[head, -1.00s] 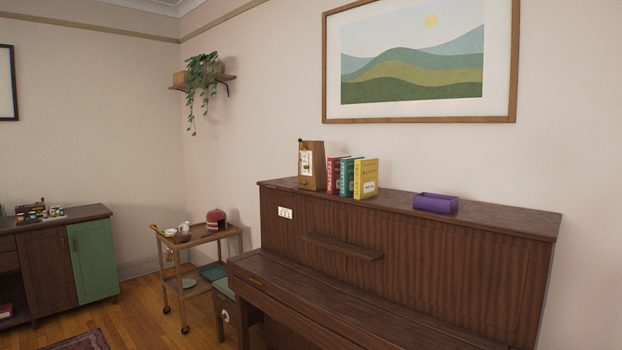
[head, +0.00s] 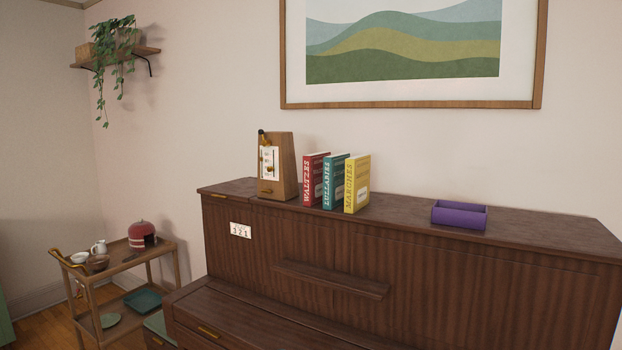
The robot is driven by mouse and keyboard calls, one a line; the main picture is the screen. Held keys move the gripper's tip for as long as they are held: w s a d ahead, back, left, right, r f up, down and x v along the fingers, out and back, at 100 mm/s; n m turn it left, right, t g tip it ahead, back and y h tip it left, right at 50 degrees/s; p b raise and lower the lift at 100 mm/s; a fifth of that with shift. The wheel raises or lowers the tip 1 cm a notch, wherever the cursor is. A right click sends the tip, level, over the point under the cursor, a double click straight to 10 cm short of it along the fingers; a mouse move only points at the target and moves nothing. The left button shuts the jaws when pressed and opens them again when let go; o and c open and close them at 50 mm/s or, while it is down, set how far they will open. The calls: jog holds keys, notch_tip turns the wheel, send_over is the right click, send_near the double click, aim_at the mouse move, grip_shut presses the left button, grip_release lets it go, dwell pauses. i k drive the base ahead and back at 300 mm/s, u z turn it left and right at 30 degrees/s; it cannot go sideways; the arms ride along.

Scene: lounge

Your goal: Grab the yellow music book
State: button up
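The yellow music book (head: 357,184) stands upright on top of the brown piano (head: 540,240), its spine reading "MARCHES". It is the rightmost of three books in a row. The teal book (head: 335,182), "LULLABIES", stands just left of it, and the red book (head: 314,180), "WALTZES", is left of that. My gripper is not in view.
A wooden metronome (head: 283,165) stands left of the books. A purple open box (head: 460,215) sits to their right, with bare piano top between. A framed landscape picture (head: 410,103) hangs above. A wooden trolley (head: 160,246) with dishes stands at the left.

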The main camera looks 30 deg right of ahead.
aim_at(356, 168)
jog(key=z, duration=0.6)
jog(key=i, duration=0.9)
jog(key=z, duration=0.9)
